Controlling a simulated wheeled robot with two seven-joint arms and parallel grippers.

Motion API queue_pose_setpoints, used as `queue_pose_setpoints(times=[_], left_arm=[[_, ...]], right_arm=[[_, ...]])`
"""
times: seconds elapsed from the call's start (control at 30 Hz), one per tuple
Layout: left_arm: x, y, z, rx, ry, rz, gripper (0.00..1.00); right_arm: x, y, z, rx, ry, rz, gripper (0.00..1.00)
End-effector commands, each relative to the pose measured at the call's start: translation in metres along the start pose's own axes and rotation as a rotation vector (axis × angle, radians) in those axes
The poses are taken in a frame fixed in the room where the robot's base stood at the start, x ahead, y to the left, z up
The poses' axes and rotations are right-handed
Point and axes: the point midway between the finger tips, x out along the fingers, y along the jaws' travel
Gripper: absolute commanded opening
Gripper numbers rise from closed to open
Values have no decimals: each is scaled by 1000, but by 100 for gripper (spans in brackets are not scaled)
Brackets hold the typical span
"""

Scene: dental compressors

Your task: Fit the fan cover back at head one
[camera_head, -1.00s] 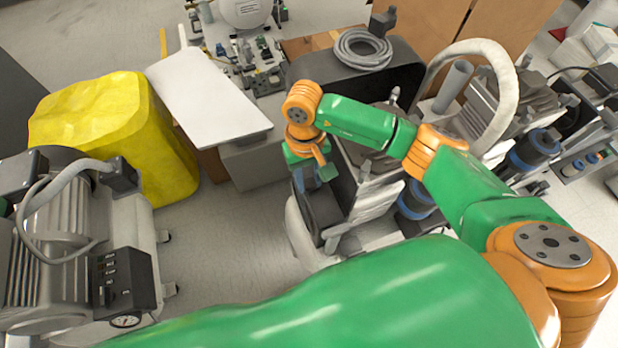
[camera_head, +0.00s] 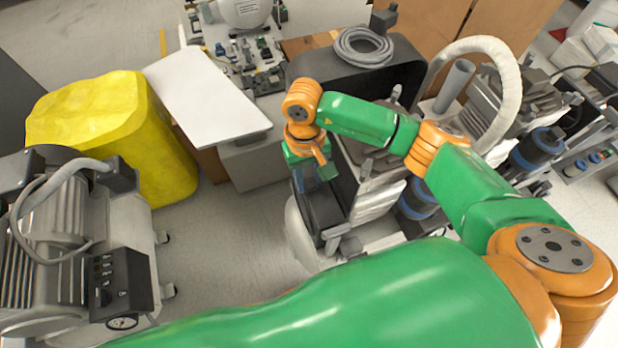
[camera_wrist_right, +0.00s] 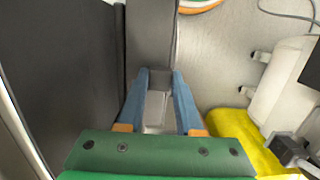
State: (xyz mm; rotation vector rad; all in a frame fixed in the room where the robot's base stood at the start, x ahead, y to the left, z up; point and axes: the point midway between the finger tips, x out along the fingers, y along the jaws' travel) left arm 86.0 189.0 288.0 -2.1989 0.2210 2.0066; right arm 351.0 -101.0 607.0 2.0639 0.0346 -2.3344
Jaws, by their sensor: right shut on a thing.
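My right gripper (camera_head: 310,183) reaches down over the near end of the middle compressor. In the right wrist view its two blue fingers (camera_wrist_right: 160,105) are shut on a grey tab of a dark grey part, which I take to be the fan cover (camera_wrist_right: 151,38). In the head view the dark cover (camera_head: 323,208) stands roughly upright under the gripper, beside the ribbed grey compressor head (camera_head: 378,200). I cannot tell whether it touches the head or is seated. My left gripper is not in view.
A yellow draped block (camera_head: 110,130) and another compressor (camera_head: 60,250) stand to the left. A white panel (camera_head: 205,103) lies on a box behind. A dark housing with a coiled hose (camera_head: 362,47) and a thick pale hose (camera_head: 500,75) rise close to my arm. Floor is clear left of the gripper.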

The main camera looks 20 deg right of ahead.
Motion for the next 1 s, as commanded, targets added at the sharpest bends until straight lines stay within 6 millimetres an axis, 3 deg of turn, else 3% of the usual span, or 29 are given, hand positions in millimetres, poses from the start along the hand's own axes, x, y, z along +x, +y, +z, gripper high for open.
queue_pose_setpoints(times=[0.87, 0.9, 1.0], left_arm=[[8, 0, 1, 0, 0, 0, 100], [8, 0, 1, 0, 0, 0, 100], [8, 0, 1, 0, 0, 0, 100]], right_arm=[[2, 0, 0, 0, 1, 0, 0], [2, 0, -1, 0, 1, 0, 37], [2, 0, 0, 0, 1, 0, 64]])
